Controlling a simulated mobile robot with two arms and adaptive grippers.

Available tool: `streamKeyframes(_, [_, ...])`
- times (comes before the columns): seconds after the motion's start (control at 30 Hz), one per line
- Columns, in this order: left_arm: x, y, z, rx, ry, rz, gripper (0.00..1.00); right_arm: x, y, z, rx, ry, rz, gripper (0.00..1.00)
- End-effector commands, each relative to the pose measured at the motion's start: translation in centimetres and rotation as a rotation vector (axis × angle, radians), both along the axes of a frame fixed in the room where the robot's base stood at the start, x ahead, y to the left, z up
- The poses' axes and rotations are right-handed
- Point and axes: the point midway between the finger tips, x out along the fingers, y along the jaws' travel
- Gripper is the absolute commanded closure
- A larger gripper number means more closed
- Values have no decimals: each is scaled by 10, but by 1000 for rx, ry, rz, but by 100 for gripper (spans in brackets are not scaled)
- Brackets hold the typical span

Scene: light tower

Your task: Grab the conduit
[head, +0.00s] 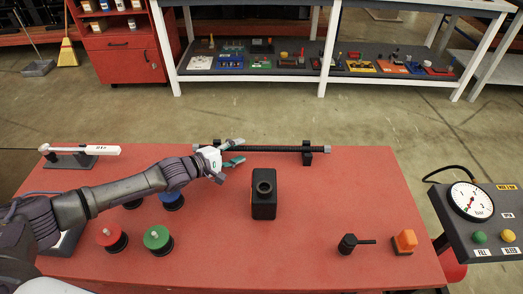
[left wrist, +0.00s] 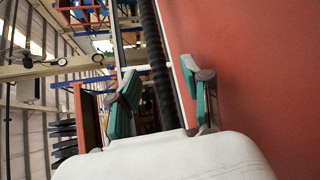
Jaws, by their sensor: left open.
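The conduit (head: 280,149) is a long black ribbed rod lying crosswise at the far edge of the red table. A black holder (head: 306,157) carries it near its right end. My left gripper (head: 241,151) is open at the left half of the conduit, its green-padded fingers on either side of it in the picture. In the left wrist view the conduit (left wrist: 157,60) runs between the two spread fingers (left wrist: 163,95). I cannot tell whether they touch it. The conduit's left part is partly hidden by my gripper. My right gripper is not in view.
On the red table (head: 330,220) stand a black block with a round top (head: 264,195), a red knob (head: 109,236), a green knob (head: 157,239), an orange switch (head: 404,241) and a white torque tool (head: 85,150). A gauge panel (head: 472,202) is at the right.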

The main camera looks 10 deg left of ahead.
Motion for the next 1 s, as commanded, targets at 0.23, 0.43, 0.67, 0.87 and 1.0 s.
streamKeyframes(0.23, [11, -8, -4, 0, 1, 0, 52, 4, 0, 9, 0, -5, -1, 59])
streamKeyframes(0.43, [10, -8, -4, 0, 1, 0, 62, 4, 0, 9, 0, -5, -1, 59])
streamKeyframes(0.67, [10, -8, -4, 0, 1, 0, 100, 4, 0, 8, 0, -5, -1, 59])
streamKeyframes(0.87, [11, -8, -3, 0, 0, -1, 100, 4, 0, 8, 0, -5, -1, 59])
streamKeyframes(1.0, [10, -8, -3, 0, 0, -1, 100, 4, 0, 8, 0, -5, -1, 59])
